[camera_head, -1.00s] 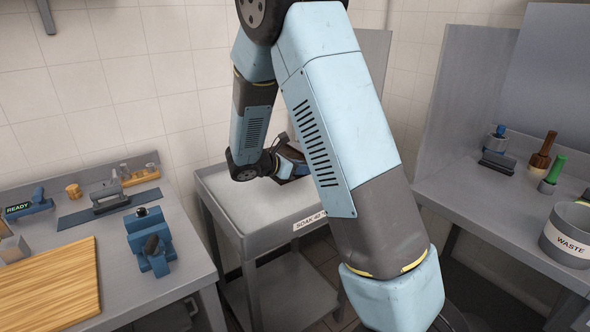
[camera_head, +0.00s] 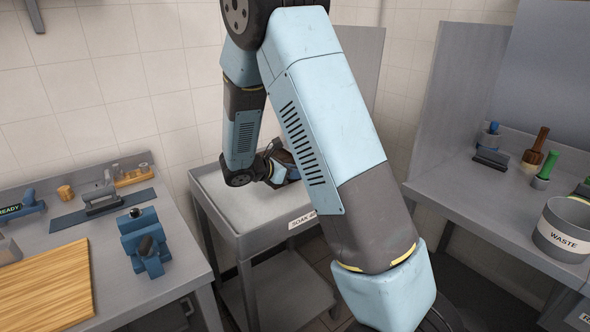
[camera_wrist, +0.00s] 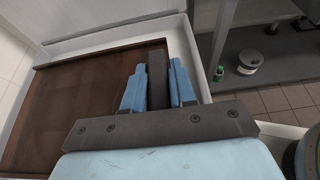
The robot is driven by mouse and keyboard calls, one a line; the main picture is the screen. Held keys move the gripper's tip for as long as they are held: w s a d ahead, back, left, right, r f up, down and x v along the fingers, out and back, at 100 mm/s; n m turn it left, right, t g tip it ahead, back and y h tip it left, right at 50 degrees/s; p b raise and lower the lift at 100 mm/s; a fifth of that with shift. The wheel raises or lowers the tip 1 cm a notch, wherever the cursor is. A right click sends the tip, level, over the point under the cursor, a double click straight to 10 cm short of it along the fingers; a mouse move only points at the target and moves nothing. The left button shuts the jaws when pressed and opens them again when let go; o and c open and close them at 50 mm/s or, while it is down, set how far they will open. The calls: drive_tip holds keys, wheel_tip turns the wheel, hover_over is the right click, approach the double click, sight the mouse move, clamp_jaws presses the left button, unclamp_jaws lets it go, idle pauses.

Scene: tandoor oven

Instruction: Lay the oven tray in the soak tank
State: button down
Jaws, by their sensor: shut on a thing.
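The oven tray is a flat dark-brown sheet (camera_wrist: 85,100) that fills much of the left of the wrist view. It looks to be inside or just above the grey soak tank (camera_wrist: 118,34); whether it touches the floor of the tank I cannot tell. My gripper (camera_wrist: 158,88) is shut, its blue fingers either side of a dark upright part at the tray's right side. In the head view the soak tank (camera_head: 236,240) stands in the middle with a "SOAK" label on its front. There my gripper and the tray are mostly hidden behind my arm.
A left bench (camera_head: 179,268) holds a wooden board (camera_head: 45,285), a blue device (camera_head: 143,240) and small tools. A right bench (camera_head: 455,205) holds a waste bin (camera_head: 563,228) and brushes (camera_head: 535,150). Grey panels rise behind the tank and right bench.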

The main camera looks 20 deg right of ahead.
drive_tip(key=shift+f, duration=6.75)
drive_tip(key=shift+f, duration=0.6)
drive_tip(key=c, duration=0.8)
unclamp_jaws()
wheel_tip(320, 180, up, 17)
drive_tip(key=shift+f, duration=0.1)
drive_tip(key=shift+d, duration=0.1)
